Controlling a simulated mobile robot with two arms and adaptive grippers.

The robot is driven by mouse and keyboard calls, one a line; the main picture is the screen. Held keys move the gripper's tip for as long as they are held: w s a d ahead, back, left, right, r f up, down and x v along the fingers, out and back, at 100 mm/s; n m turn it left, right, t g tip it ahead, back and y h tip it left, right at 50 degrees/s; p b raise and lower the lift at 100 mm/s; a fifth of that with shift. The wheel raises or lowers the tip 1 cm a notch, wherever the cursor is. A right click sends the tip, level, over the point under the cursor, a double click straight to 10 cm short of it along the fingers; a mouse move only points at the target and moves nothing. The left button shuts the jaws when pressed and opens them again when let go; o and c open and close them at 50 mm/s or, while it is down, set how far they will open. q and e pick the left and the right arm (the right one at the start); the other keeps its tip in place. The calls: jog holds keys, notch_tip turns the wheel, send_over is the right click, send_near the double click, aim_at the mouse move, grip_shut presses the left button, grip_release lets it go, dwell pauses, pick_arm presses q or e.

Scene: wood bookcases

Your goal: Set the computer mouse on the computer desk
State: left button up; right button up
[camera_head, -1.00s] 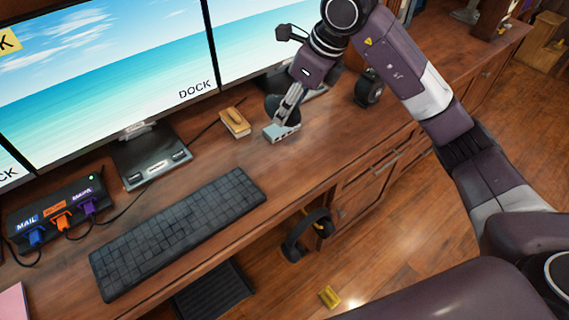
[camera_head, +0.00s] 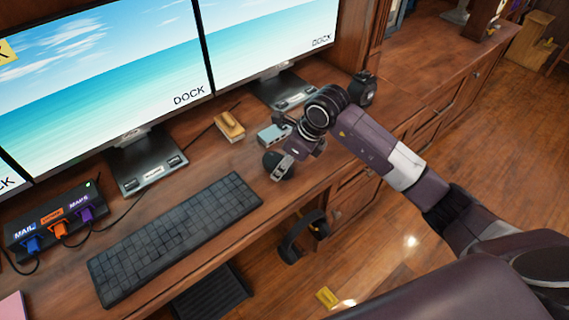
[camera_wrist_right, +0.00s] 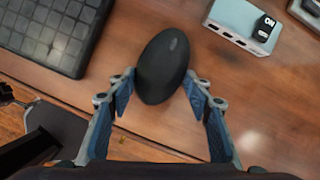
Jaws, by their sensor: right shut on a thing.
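The computer mouse (camera_wrist_right: 163,65) is black and oval. In the right wrist view it sits between the two fingers of my right gripper (camera_wrist_right: 160,85), which is shut on its sides. In the head view the mouse (camera_head: 272,163) and my right gripper (camera_head: 283,170) are over the wooden computer desk (camera_head: 205,165), just right of the keyboard. I cannot tell whether the mouse touches the desk top. My left gripper is not in view.
The black keyboard (camera_head: 175,235) lies left of the mouse. A pale blue switch box (camera_head: 272,135) is just behind it, with a wooden block (camera_head: 229,126) and monitor stands further back. A dark watch-like object (camera_head: 363,88) stands at the right. Headphones (camera_head: 303,235) hang below the front edge.

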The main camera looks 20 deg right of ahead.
jog(key=shift+f, duration=0.3)
jog(key=shift+f, duration=0.1)
jog(key=o, duration=1.2)
jog(key=v, duration=1.2)
jog(key=shift+w+b, duration=0.1)
jog(key=shift+b, duration=0.3)
